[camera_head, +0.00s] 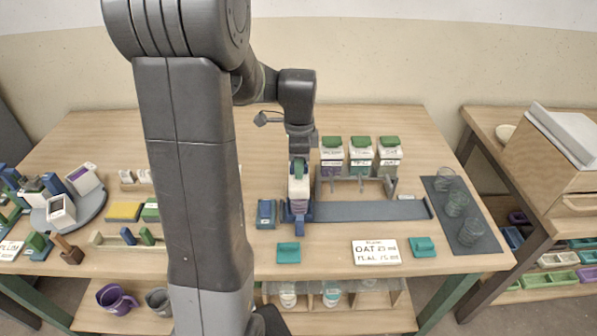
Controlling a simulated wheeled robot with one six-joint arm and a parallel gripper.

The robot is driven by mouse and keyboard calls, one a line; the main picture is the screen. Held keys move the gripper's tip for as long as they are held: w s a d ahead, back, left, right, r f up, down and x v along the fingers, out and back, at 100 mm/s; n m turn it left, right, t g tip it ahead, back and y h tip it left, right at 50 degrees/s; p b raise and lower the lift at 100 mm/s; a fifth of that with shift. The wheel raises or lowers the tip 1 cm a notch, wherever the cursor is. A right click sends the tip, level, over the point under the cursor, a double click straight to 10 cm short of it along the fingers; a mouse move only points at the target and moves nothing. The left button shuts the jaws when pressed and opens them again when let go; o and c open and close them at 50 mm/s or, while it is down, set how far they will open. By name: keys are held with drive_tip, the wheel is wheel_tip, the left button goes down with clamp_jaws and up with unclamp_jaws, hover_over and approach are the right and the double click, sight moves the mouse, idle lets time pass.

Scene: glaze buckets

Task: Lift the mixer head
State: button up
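My gripper (299,158) points down at the middle of the table, right over a white and purple container with a green top (299,188). The container stands upright at a blue holder (288,212) at the left end of a long blue-grey strip (370,210). The fingers are at the green top, but whether they are closed on it is too small to tell. I cannot make out a part that is clearly a mixer head.
White cartons with green tops (361,155) stand in a rack just right of my gripper. Clear glasses (457,203) stand on a dark mat (478,237). A sign (376,252) and teal pieces (288,253) lie in front. My arm hides part of the table's left side.

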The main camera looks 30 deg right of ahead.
drive_tip(key=shift+c, duration=0.4)
clamp_jaws()
drive_tip(key=shift+r+p, duration=2.5)
drive_tip(key=shift+r, duration=0.6)
drive_tip(key=shift+o, duration=0.6)
unclamp_jaws()
wheel_tip(320, 180, up, 7)
drive_tip(key=p, duration=0.5)
drive_tip(key=shift+p, duration=0.35)
